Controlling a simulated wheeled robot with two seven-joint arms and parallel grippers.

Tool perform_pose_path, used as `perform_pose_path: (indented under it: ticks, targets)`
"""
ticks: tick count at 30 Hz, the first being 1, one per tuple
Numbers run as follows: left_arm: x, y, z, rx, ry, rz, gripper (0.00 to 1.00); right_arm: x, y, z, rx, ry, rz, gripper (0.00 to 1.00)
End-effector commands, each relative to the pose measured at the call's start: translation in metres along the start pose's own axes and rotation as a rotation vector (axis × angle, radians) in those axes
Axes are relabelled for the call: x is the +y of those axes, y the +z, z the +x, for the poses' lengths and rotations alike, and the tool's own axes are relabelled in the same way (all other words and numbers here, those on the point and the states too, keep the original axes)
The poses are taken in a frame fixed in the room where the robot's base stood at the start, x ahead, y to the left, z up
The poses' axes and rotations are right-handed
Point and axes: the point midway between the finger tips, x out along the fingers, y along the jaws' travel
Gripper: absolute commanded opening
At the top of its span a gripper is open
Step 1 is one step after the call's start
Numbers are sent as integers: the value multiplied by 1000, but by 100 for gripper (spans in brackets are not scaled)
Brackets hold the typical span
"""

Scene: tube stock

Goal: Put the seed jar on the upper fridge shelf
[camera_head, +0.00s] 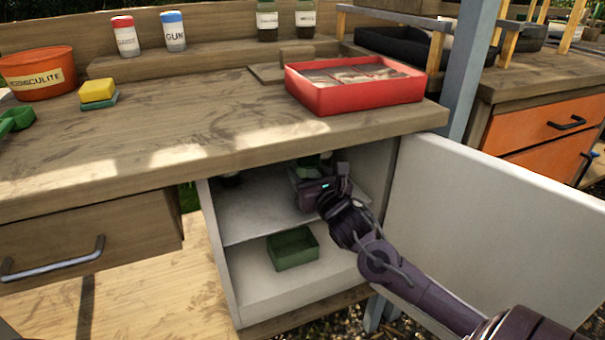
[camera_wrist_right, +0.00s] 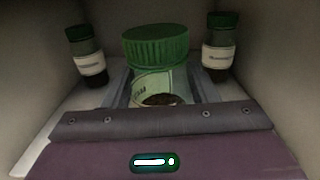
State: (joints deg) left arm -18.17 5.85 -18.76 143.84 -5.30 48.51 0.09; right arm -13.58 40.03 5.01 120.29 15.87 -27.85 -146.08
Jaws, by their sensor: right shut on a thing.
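The seed jar (camera_wrist_right: 158,80), a clear jar with a ribbed green lid and a pale label, stands between the fingers of my right gripper (camera_wrist_right: 162,92) in the right wrist view. The gripper is shut on it. In the head view my right gripper (camera_head: 318,182) reaches into the open fridge, over the upper fridge shelf (camera_head: 255,212); the jar is mostly hidden there by the gripper and bench. I cannot tell whether the jar touches the shelf. My left gripper is not in view.
Two dark bottles with green caps, one left (camera_wrist_right: 87,58) and one right (camera_wrist_right: 218,48), flank the jar at the back. A green bin (camera_head: 292,250) sits on the lower level. The fridge door (camera_head: 490,225) stands open at right. The bench top (camera_head: 210,115) overhangs the fridge.

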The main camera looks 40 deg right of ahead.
Motion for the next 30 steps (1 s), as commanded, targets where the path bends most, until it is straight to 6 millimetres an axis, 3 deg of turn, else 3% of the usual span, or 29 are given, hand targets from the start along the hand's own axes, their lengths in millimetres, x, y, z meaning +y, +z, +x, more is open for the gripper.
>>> perform_pose_path:
  ticks: [9, 12, 24, 25, 30]
  targets:
    - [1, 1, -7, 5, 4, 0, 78, 0, 0, 36, -4, -1, 4, 19]
    - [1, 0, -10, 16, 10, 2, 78, 0, -15, 33, 0, -1, 3, 19]
    - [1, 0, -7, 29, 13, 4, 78, 0, -18, 33, -1, 0, -1, 19]
    - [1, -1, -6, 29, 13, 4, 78, 0, -18, 33, 1, 0, 0, 57]
    - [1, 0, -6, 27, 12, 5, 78, 0, -18, 33, 1, 0, 0, 75]
